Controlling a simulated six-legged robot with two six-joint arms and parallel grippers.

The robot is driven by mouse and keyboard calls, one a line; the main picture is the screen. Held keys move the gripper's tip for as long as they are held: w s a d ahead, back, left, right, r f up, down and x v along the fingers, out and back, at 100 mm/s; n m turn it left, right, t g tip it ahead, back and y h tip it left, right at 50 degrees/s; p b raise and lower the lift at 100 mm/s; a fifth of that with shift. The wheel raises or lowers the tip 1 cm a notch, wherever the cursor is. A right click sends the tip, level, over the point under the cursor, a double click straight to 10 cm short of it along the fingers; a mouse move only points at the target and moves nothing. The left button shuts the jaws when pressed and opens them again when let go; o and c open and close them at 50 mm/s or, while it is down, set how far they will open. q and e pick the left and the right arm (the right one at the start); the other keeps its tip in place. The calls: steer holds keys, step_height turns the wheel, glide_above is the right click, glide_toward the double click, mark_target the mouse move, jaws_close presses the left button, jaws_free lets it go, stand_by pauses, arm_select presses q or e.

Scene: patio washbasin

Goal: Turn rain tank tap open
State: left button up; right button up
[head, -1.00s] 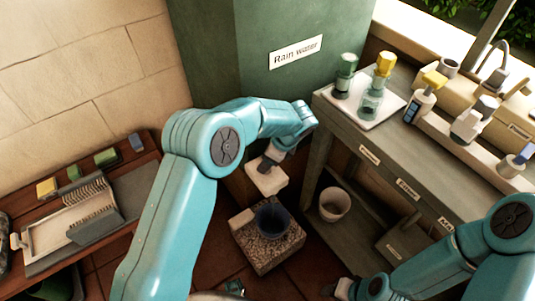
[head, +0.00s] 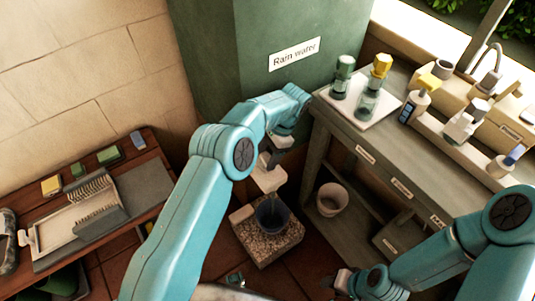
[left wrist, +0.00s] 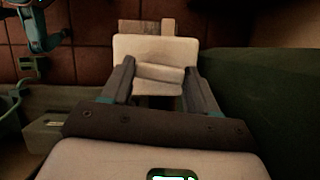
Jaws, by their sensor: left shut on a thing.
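The green rain tank (head: 285,85) with its "Rain water" label stands at the back centre. My left gripper (head: 267,164) is low in front of it, shut on a cream tap part (head: 269,180). In the left wrist view the cream part (left wrist: 158,50) is a broad plate with a raised bar (left wrist: 160,73) between my two dark fingers (left wrist: 160,88). The tap's joint to the tank is hidden by my arm. A dark blue bucket (head: 271,216) stands just below, on a gravel-topped block (head: 262,240). My right gripper (head: 341,283) is low at the bottom, its jaws unclear.
A grey wooden bench (head: 390,165) at right carries a white tray (head: 362,115) with two bottles, and more dispensers. A pale pot (head: 332,198) sits on its lower shelf. A brown side table (head: 140,168) with a rack and sponges is at left.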

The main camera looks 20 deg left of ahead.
arm_select(q)
steer(key=shift+n, duration=0.6)
steer(key=shift+a, duration=0.1)
steer(key=o, duration=1.1)
steer(key=shift+c, duration=0.2)
steer(key=shift+h, duration=0.3)
